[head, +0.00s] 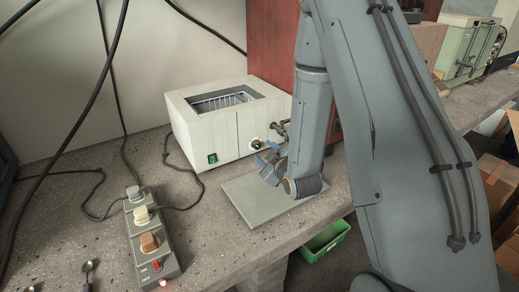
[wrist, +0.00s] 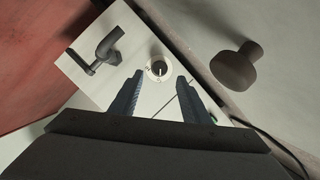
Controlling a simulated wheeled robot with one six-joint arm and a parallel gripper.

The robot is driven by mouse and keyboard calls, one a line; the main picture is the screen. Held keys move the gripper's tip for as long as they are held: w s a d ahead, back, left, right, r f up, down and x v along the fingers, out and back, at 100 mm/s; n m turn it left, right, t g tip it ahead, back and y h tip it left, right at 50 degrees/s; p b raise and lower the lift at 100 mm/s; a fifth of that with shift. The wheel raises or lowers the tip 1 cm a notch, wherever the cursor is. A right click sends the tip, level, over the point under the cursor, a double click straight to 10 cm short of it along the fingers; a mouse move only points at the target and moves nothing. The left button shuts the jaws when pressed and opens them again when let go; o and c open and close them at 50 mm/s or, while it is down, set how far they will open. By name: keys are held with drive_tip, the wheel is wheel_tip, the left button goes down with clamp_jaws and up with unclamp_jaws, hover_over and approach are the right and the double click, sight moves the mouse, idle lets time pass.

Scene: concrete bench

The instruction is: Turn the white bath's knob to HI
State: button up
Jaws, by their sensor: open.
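The white bath (head: 212,122) stands on the bench against the back wall, with a wire basket in its open top. Its knob (head: 257,143) is on the front face; it also shows in the wrist view as a small pale round dial (wrist: 159,69) with a dark mark and tiny lettering. I cannot read the setting surely. My gripper (head: 266,158) is in front of the bath's face, near the knob. In the wrist view my gripper (wrist: 160,77) is open and empty, its two fingers either side of the line to the knob, which appears beyond the tips.
A dark drain tap (wrist: 103,49) sticks out of the bath's face beside the knob. A grey flat plate (head: 265,205) lies below my gripper. A power strip (head: 150,240) with plugs and cables lies at left. A green switch (head: 212,158) is on the bath's front.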

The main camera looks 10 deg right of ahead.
sight(258, 146)
drive_tip(key=x, duration=0.6)
drive_tip(key=c, duration=1)
